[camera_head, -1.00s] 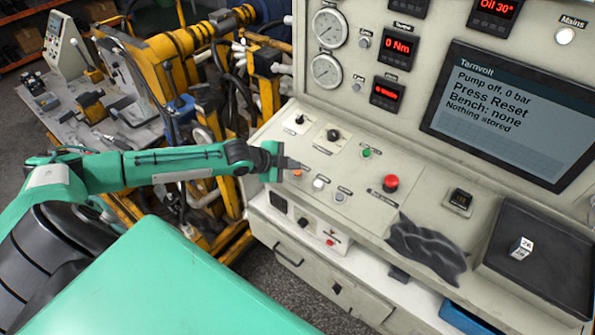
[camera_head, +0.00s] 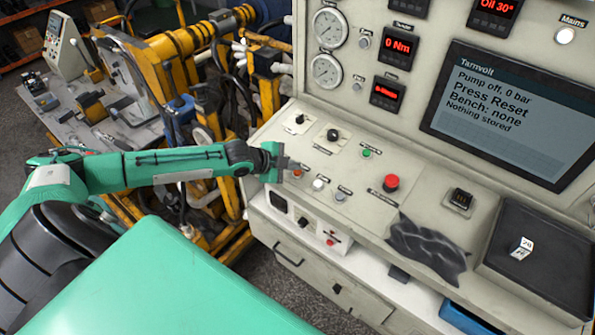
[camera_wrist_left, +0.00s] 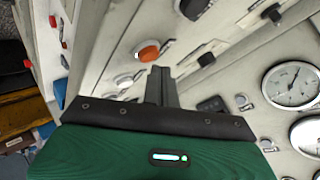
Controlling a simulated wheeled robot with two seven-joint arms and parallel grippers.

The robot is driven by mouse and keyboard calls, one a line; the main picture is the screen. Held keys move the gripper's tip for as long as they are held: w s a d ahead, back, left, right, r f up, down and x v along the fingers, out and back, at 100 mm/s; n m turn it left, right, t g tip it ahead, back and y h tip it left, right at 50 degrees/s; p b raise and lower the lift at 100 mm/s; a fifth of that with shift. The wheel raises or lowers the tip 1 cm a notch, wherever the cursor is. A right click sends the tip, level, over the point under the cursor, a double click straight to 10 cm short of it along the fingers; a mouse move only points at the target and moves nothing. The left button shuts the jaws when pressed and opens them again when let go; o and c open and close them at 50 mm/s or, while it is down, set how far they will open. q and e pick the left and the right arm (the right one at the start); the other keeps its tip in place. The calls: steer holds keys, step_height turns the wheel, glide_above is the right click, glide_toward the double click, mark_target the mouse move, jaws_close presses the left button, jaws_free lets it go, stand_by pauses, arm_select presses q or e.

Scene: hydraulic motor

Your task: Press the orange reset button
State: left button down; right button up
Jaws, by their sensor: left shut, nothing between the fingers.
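The orange reset button (camera_head: 298,174) is on the sloped panel of the grey console, at the left of a short row with a white and a grey button. It also shows in the left wrist view (camera_wrist_left: 148,51), just beyond and slightly left of my fingertips. My left gripper (camera_head: 293,164) is shut and empty, with its fingertips close above the panel near the orange button. In the left wrist view the closed fingers (camera_wrist_left: 161,80) point toward the panel. I cannot tell whether they touch it. The screen (camera_head: 512,110) reads "Pump off, 0 bar", "Press Reset". My right gripper is not in view.
A red mushroom button (camera_head: 391,182), a green button (camera_head: 366,153) and black knobs (camera_head: 333,135) share the panel. A dark cloth (camera_head: 427,247) hangs over its front edge. A black tray (camera_head: 545,258) holds a small white block (camera_head: 521,248). Yellow machinery stands behind my left arm.

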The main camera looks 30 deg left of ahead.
arm_select(q)
steer(key=shift+w+f, duration=0.1)
steer(key=shift+f, duration=0.5)
stand_by(0.6)
steer(key=shift+r, duration=0.15)
steer(key=shift+r+p, duration=0.6)
steer(key=shift+r, duration=0.1)
steer(key=r+p, duration=0.2)
steer(key=s+r+p, duration=0.1)
steer(key=r+p, duration=0.1)
steer(key=r, duration=0.1)
stand_by(0.4)
steer(key=shift+f, duration=0.1)
stand_by(0.5)
